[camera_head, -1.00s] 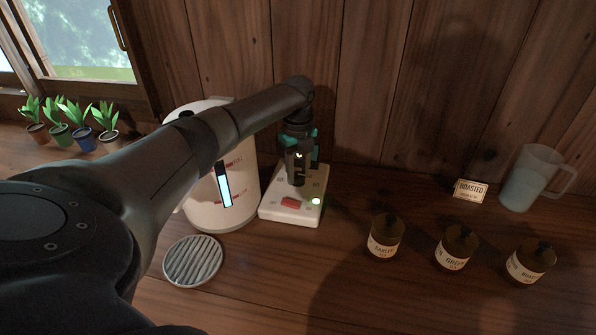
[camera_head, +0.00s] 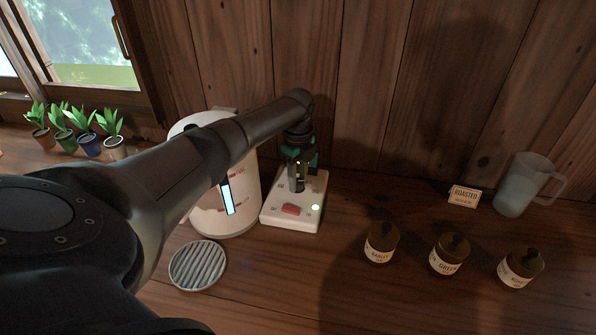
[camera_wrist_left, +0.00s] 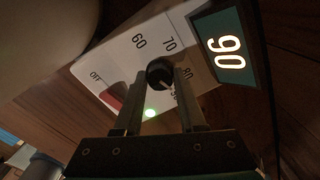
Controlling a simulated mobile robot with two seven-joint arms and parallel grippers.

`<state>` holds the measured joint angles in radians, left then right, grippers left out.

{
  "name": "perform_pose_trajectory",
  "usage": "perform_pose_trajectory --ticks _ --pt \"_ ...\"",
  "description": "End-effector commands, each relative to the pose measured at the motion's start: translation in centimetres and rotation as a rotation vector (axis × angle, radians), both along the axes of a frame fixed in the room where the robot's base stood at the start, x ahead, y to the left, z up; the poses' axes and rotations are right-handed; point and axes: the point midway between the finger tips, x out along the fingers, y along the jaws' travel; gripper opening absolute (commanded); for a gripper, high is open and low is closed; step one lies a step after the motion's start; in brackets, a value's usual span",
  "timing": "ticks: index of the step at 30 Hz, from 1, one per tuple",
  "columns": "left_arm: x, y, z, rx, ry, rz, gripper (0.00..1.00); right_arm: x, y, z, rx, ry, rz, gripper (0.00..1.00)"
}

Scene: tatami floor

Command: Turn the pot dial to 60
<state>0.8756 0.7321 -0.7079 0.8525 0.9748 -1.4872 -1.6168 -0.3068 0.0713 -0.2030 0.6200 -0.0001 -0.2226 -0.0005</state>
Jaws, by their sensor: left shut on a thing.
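The white pot control panel (camera_head: 313,187) sits on the counter beside the white pot (camera_head: 240,190). My left gripper (camera_head: 298,188) reaches down over the panel from above. In the left wrist view its fingers are shut on the black round dial (camera_wrist_left: 159,72), one on each side. The panel's 60 and 70 labels are readable and the 80 is partly visible; the dial's lower side and nearby markings are partly hidden by the fingers. A lit display (camera_wrist_left: 228,52) reads 90. A red switch (camera_head: 291,209) and a lit green lamp (camera_head: 316,207) are on the panel. My right gripper is not visible.
Three dark labelled jars (camera_head: 381,243) stand to the right. A round slatted tray (camera_head: 198,266) lies in front of the pot. A ROASTED sign (camera_head: 464,196) and clear pitcher (camera_head: 522,187) stand at the back right. Small potted plants (camera_head: 88,143) line the left.

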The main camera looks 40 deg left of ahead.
Motion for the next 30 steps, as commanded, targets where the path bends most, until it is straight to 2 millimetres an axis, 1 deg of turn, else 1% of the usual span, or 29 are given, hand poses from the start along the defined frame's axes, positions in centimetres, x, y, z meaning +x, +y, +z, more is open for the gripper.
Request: perform_pose_trajectory --ticks 1,9,18,30 --pt "-0.1 -0.1 0.4 -0.003 0.003 0.046 0.00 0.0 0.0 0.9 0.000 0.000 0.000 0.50" --pt "-0.1 0.0 0.3 -0.001 0.003 0.303 0.00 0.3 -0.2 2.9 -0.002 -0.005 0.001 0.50" --pt "0.0 0.0 0.2 -0.001 0.003 0.588 0.00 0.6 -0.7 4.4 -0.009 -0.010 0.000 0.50" --pt "0.0 0.0 0.1 0.000 0.003 0.968 0.00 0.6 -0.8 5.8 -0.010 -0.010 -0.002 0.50"
